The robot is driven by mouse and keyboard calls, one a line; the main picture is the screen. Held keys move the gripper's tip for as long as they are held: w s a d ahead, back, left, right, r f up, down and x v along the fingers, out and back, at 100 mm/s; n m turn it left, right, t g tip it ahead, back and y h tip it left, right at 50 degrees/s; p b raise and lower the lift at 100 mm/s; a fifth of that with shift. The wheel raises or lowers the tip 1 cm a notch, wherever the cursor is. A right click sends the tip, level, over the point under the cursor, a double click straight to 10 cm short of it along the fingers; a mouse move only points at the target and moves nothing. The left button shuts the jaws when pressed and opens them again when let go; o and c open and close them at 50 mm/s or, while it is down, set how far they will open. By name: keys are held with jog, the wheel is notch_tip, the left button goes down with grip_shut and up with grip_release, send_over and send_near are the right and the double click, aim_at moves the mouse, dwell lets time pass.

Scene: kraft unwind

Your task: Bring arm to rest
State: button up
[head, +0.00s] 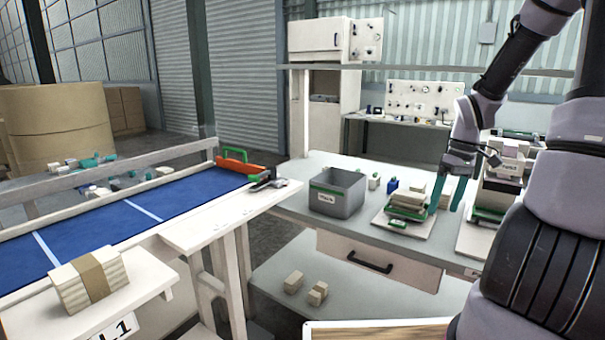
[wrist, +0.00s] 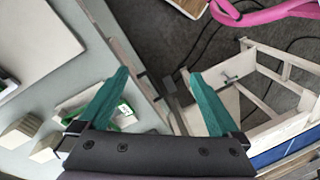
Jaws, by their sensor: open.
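My gripper (head: 452,190) hangs over the white workbench at the right in the head view, with its teal fingers pointing down. In the wrist view my gripper (wrist: 155,80) shows two teal fingers spread wide apart with nothing between them. Beyond the fingers are the bench edge and the dark floor. The upper part of my arm crosses the right side of the head view and hides part of the bench there.
A pink item (wrist: 265,12) lies at the wrist view's top.

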jog(key=s+a+r+m+t, duration=0.2)
jog(key=s+a+r+m, duration=0.1)
jog(key=r, duration=0.5)
jog(key=s+a+r+m+t, duration=0.3)
jog(key=s+r, duration=0.3)
jog(key=r, duration=0.2)
jog(key=s+a+r+m+t, duration=0.2)
jog(key=s+a+r+m, duration=0.1)
jog(key=r, duration=0.5)
jog(key=shift+s+a+t, duration=0.4)
jog(key=shift+s+a, duration=0.25)
jog(key=shift+a, duration=0.45)
